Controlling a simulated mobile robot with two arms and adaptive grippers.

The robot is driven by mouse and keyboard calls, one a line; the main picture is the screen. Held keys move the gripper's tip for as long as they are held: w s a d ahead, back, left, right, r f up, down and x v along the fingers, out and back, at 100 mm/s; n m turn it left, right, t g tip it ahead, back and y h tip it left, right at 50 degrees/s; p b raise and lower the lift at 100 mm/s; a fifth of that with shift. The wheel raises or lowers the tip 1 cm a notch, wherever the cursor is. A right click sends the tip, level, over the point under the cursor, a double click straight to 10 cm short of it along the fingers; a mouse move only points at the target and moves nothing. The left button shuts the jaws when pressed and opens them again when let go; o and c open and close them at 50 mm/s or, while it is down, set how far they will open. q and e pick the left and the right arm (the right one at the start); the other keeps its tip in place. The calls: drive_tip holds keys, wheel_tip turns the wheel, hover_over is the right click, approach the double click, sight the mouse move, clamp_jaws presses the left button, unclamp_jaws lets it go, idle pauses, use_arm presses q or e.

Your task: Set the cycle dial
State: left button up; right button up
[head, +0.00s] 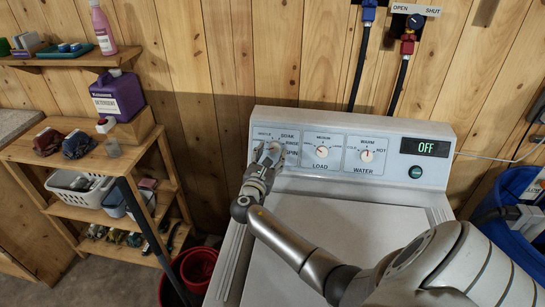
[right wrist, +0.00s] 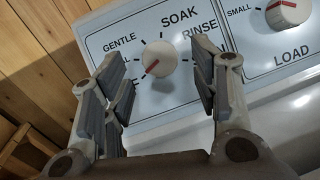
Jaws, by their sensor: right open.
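The cycle dial (right wrist: 158,58) is a round white knob with a red pointer on the washer's panel, among the words GENTLE, SOAK and RINSE. Its pointer aims down and left, toward a word partly hidden by a finger, ending in F. My right gripper (right wrist: 157,72) is open, with one finger on each side of the dial in the wrist picture and a gap on both sides. I cannot tell how deep the fingertips reach around it. In the head view the right gripper (head: 266,158) covers much of the dial. My left gripper is not in view.
The load dial (head: 322,151) and water dial (head: 366,155) sit right of the cycle dial. The washer's display (head: 432,147) reads OFF, above a green button (head: 416,172). A wooden shelf unit (head: 95,160) stands left; a red bucket (head: 198,268) is beside the washer.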

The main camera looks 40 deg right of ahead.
sight(275, 147)
drive_tip(key=shift+b+x, duration=0.35)
drive_tip(key=shift+x, duration=0.7)
drive_tip(key=shift+c, duration=1)
drive_tip(key=c, duration=0.8)
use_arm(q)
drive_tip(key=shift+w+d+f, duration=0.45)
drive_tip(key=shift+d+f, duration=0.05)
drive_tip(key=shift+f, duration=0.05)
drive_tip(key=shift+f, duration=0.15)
use_arm(e)
drive_tip(key=shift+m, duration=0.3)
